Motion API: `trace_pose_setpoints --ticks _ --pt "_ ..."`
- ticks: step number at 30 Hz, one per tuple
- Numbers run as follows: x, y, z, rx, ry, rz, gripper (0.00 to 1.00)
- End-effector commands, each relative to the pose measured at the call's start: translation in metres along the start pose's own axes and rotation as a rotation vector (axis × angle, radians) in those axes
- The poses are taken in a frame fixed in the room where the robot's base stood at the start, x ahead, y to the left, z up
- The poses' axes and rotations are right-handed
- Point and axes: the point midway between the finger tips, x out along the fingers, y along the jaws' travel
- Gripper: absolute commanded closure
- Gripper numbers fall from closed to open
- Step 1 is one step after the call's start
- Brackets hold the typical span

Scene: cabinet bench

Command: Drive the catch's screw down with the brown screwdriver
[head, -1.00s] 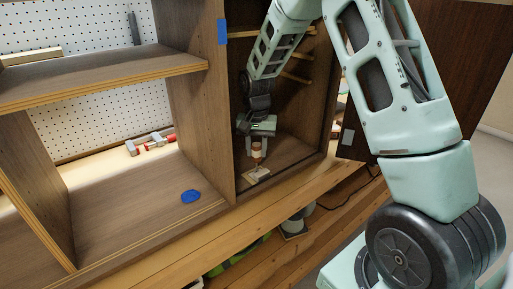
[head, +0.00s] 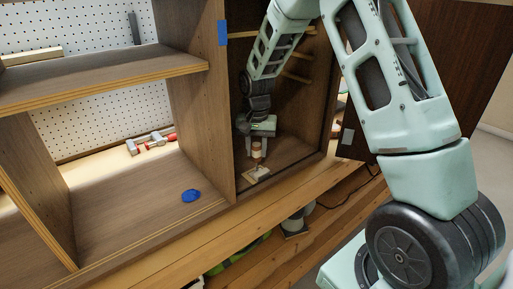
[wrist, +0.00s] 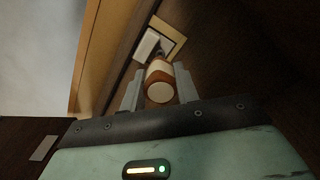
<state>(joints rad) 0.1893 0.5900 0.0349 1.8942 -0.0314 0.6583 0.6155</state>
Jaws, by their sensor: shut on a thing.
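The brown screwdriver (head: 256,151) stands about upright in my gripper (head: 257,148), low inside the right cabinet bay. In the wrist view, my gripper (wrist: 159,88) has one finger on each side of the screwdriver's brown and cream handle (wrist: 159,84), shut on it. The catch (head: 257,174) is a small pale plate with a block on the bay floor near its front edge, directly below the tool. It also shows in the wrist view (wrist: 151,45) beyond the handle. The screw and the screwdriver's tip are hidden, so I cannot tell whether they touch.
The bay's left wall (head: 209,100) and the open dark door (head: 440,70) flank my arm. A blue blob (head: 191,196) lies on the left bay's floor, with red-handled clamps (head: 150,142) behind it. Wooden strips sit on the bay's back wall.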

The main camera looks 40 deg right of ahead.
Motion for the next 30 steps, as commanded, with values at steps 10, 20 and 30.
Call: trace_pose_setpoints --ticks 10,20,30 --pt "0.0000 0.0000 0.0000 0.000 0.000 0.000 0.93" --pt "0.0027 0.0000 0.0000 0.000 0.000 0.000 0.93" --pt "0.0067 0.0000 0.0001 0.000 0.000 0.000 0.93"
